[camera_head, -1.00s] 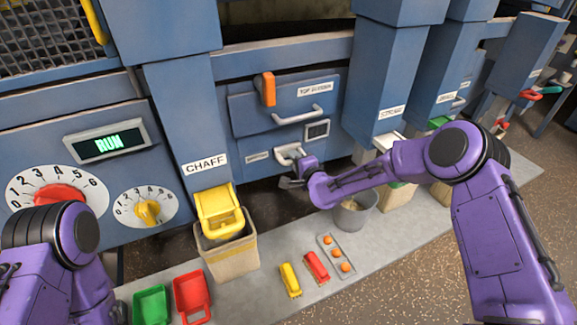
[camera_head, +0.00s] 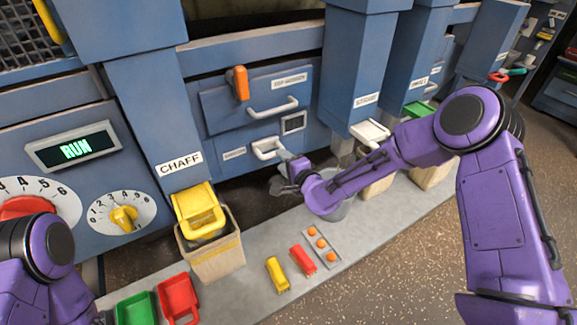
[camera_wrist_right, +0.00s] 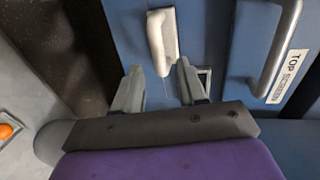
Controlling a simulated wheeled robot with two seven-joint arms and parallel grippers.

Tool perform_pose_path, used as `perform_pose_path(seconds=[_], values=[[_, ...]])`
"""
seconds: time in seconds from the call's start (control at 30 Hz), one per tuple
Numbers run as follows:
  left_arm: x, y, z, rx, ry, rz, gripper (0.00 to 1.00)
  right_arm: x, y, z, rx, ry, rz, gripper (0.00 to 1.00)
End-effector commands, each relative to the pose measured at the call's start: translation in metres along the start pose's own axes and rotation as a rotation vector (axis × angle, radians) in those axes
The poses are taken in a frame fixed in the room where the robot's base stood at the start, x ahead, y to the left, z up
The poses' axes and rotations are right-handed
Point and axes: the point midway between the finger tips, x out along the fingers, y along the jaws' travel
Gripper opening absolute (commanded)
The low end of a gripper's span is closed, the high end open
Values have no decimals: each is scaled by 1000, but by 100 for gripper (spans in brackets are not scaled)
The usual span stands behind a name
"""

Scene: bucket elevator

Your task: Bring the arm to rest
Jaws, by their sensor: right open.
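My right gripper (camera_head: 280,180) is open and empty, just below and right of the small white handle (camera_head: 266,149) on the lower blue drawer front. In the right wrist view my right gripper (camera_wrist_right: 160,80) has its two fingers spread, with the white handle (camera_wrist_right: 162,42) beyond the tips, apart from them. My right arm (camera_head: 380,165) reaches in from the right, bent at the elbow. Part of my left arm (camera_head: 45,255) shows at the lower left, its gripper out of view.
A yellow scoop-like bin (camera_head: 200,210) sits over a sack (camera_head: 215,258) under CHAFF.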

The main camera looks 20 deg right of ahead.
Motion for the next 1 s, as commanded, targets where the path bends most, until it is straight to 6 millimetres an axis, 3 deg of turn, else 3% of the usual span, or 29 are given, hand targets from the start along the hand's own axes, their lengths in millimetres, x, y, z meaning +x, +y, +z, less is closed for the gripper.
perform_pose_path(seconds=[0.1, 0.23, 0.77, 0.83, 0.87, 1.0], values=[[3, 0, 1, 0, 0, 0, 53, -21, 0, 0, 1, 0, 0, 41], [3, 0, 1, 0, 0, 0, 53, -32, 0, 0, 1, 0, -1, 41], [3, 0, 1, 0, 0, 0, 53, -34, 0, -1, -62, 7, 1, 41], [3, 0, 1, 0, 0, 0, 53, -44, 20, -6, -165, 45, 65, 41], [3, 0, 1, 0, 0, 0, 53, -56, 41, -6, -231, 58, 129, 41], [3, 0, 1, 0, 0, 0, 53, -123, 151, -5, -461, 51, 448, 41]])
